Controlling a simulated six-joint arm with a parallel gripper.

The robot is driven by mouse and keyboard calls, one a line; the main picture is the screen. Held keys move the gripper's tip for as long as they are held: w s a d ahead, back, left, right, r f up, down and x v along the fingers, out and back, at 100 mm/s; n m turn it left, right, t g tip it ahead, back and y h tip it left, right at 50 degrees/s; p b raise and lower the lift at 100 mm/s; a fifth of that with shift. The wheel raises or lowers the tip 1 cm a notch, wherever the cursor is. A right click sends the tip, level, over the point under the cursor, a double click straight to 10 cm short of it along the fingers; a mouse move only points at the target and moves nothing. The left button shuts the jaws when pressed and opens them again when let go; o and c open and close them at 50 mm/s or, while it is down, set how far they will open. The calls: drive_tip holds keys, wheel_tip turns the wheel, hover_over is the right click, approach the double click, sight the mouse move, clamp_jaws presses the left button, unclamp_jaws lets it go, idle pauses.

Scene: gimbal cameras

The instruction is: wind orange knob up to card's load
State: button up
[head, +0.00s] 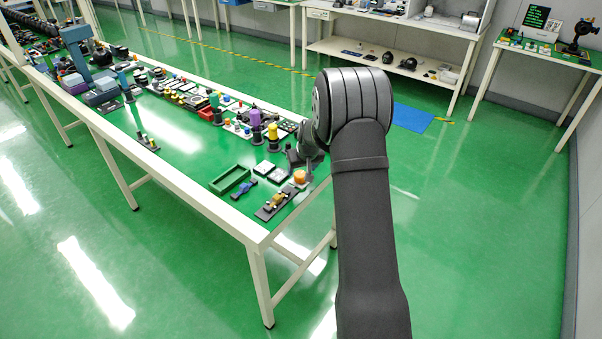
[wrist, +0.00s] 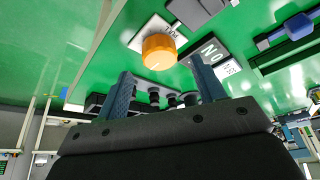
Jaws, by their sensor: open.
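The orange knob (head: 299,177) stands near the close end of the green-topped bench in the head view. In the wrist view the orange knob (wrist: 159,52) sits on a white plate with small dark print. My gripper (wrist: 161,68) is open, its two fingers apart and nothing between them; the knob appears just beyond the fingertips, not visibly touched. In the head view my gripper (head: 306,155) is small beside the knob.
A green tray (head: 230,179), a blue tool (head: 244,190) and a dark fixture (head: 276,202) lie near the knob. Several small parts crowd the bench farther along. Dark cylindrical parts (wrist: 165,98) show beyond my fingers. Bare green bench top lies left of the knob in the wrist view.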

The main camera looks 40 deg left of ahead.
sight(300, 174)
drive_tip(key=shift+x, duration=1.75)
drive_tip(key=c, duration=1)
drive_tip(key=shift+m, duration=0.3)
